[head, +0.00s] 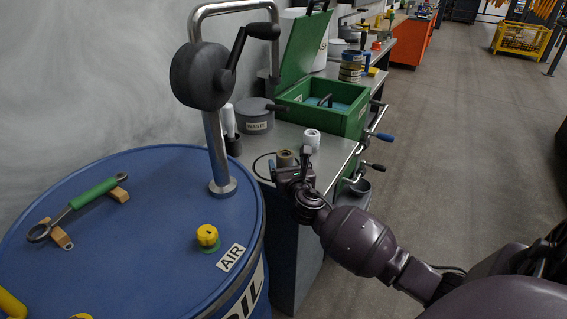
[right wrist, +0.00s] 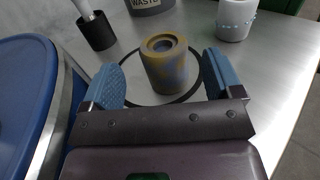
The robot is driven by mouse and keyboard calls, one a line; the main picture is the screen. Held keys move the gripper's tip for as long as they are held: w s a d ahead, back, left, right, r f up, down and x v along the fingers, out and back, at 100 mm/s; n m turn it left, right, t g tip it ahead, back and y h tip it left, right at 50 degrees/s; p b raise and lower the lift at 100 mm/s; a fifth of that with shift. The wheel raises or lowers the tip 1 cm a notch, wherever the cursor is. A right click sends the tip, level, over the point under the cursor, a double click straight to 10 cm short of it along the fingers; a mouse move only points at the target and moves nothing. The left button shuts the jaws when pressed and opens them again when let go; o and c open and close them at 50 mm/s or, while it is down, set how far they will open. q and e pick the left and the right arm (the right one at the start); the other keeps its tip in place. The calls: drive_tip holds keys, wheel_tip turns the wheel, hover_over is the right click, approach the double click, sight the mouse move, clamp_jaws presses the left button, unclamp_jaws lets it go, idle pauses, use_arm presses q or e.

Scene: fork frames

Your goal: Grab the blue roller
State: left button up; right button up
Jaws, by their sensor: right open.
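A short hollow roller (right wrist: 165,68), tan with worn blue-grey patches, stands upright on the metal bench inside a thin black ring (right wrist: 190,98). In the head view the same roller (head: 285,158) looks tan-brown, just beyond my right gripper (head: 290,172). My right gripper is open, with its blue finger pads on either side of the roller in the right wrist view. A gap shows on both sides, so the pads do not appear to touch it. No fully blue roller shows. My left gripper is not in view.
A white roller (head: 312,137) stands right of the tan one. Behind are a grey WASTE pot (head: 256,124), a black cup holding a brush (right wrist: 96,32) and an open green box (head: 354,120). A blue drum (head: 150,215) stands close on the left.

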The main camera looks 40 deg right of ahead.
sight(284, 151)
drive_tip(key=x, duration=0.1)
drive_tip(key=b+x, duration=0.1)
drive_tip(key=x, duration=0.3)
drive_tip(key=shift+d+f, duration=0.2)
drive_tip(key=shift+f, duration=0.1)
drive_tip(key=shift+w+d+r, duration=0.15)
drive_tip(key=shift+w, duration=0.15)
drive_tip(key=c, duration=1.1)
